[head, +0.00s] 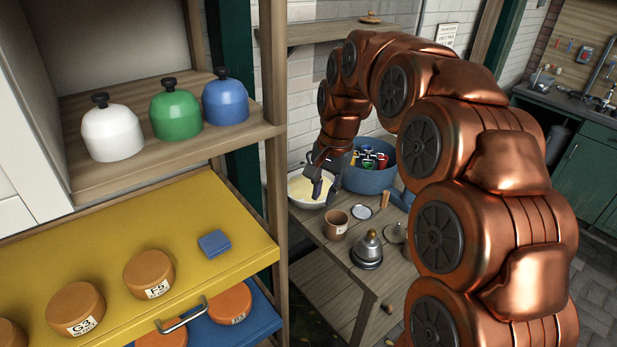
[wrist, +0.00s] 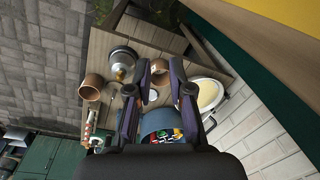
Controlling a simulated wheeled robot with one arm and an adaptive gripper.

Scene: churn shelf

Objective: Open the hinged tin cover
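No hinged tin with a cover can be made out for certain. A brown labelled pot (head: 336,225) stands on the wooden table, with a small pale-topped disc (head: 361,212) beside it; I cannot tell whether the disc is a lid or hinged to anything. A silver domed vessel with a knob (head: 368,249) stands nearer. My gripper (head: 321,192) hangs over the table's far part, by the cream-filled white bowl (head: 303,188). In the wrist view my gripper (wrist: 159,68) has its two fingers apart with nothing held between them.
A blue tub (head: 370,178) with several coloured items stands behind my gripper. At left, a wooden shelf (head: 190,152) holds white, green and blue knobbed domes. The shelf post (head: 276,195) stands left of the table.

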